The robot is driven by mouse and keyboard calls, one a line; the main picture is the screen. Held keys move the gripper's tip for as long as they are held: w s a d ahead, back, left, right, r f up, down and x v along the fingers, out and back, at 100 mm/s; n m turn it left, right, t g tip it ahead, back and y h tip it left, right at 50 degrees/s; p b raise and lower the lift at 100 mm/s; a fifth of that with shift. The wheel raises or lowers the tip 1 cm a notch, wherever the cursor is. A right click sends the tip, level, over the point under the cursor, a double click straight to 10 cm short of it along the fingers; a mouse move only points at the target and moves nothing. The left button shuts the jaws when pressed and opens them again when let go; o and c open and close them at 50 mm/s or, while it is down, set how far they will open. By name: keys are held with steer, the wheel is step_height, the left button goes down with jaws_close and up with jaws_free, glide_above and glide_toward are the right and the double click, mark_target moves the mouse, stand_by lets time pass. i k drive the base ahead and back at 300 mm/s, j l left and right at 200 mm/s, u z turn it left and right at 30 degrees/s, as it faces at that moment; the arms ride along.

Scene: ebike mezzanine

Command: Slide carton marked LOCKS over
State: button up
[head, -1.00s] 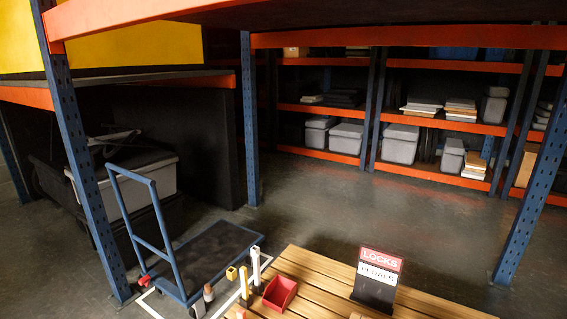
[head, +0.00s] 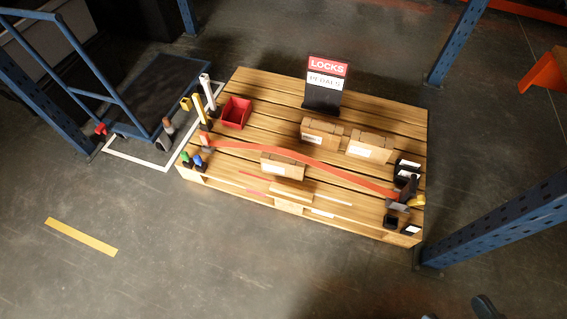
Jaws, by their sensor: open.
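Small brown cartons lie on a wooden pallet (head: 270,88). One carton (head: 320,133) is near the sign, another carton (head: 369,147) is right of it, and a third carton (head: 283,166) is nearer the front. A flat carton-like piece (head: 291,193) is at the front edge. Their labels are too small to read, so I cannot tell which is marked LOCKS. A sign (head: 328,70) reading LOCKS above PEDALS stands at the back. Two dark tips at the bottom right edge look like my gripper (head: 458,310), open, empty and well apart from the pallet; the rest is cut off.
An orange strap (head: 300,157) spans the pallet. A red bin (head: 236,112) and upright posts are at its left; small black holders (head: 406,170) are at its right. A blue trolley (head: 150,95) and blue rack uprights (head: 505,222) flank it. The front floor is clear.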

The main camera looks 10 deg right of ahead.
mark_target(272, 164)
steer(key=i+j+z, duration=0.5)
steer(key=j, duration=0.15)
steer(key=j+z, duration=0.25)
steer(key=i+j+z, duration=0.25)
steer(key=j, duration=0.3)
steer(key=k+l, duration=0.05)
steer(key=k, duration=0.05)
